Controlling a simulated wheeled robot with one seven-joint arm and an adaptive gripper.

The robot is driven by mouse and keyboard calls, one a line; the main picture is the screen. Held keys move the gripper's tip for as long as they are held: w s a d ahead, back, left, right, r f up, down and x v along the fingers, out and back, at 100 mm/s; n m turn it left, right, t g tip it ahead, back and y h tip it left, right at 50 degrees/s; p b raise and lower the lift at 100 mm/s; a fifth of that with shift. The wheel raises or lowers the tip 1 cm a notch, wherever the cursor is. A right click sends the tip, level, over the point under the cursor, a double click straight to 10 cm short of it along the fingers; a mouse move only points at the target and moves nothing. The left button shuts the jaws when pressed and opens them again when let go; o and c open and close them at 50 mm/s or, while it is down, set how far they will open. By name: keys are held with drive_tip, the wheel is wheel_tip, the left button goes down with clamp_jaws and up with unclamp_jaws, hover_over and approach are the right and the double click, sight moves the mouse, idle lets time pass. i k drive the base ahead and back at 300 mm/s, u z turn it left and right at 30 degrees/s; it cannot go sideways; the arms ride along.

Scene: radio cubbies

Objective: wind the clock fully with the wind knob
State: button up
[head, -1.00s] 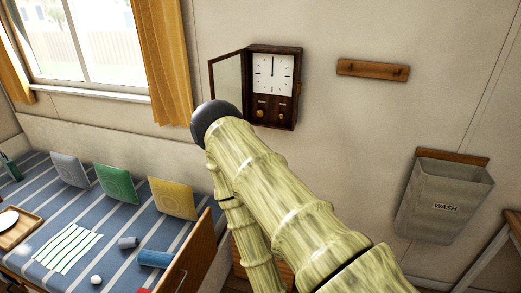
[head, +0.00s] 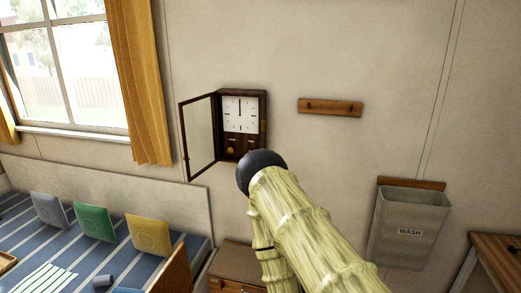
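The wall clock (head: 240,115) has a dark wood case and a white square dial with both hands near twelve. Its glass door (head: 201,138) stands open to the left. Below the dial is a panel with small labels, too small to read. A brass-coloured knob (head: 230,151) shows at the panel's left. The panel's lower right, where a second knob showed earlier, is largely covered by the dark rounded joint of my arm. My pale green, bamboo-like arm rises from the bottom. My gripper cannot be seen.
A peg rail (head: 330,107) and a grey WASH bin (head: 408,228) are on the wall to the right. A wooden cabinet (head: 236,268) stands below the clock. A striped bed with cushions (head: 149,235) is at left, a wooden table (head: 500,252) at right.

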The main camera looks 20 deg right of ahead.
sight(230, 150)
drive_tip(key=z, duration=0.15)
drive_tip(key=i, duration=0.95)
drive_tip(key=u, duration=0.55)
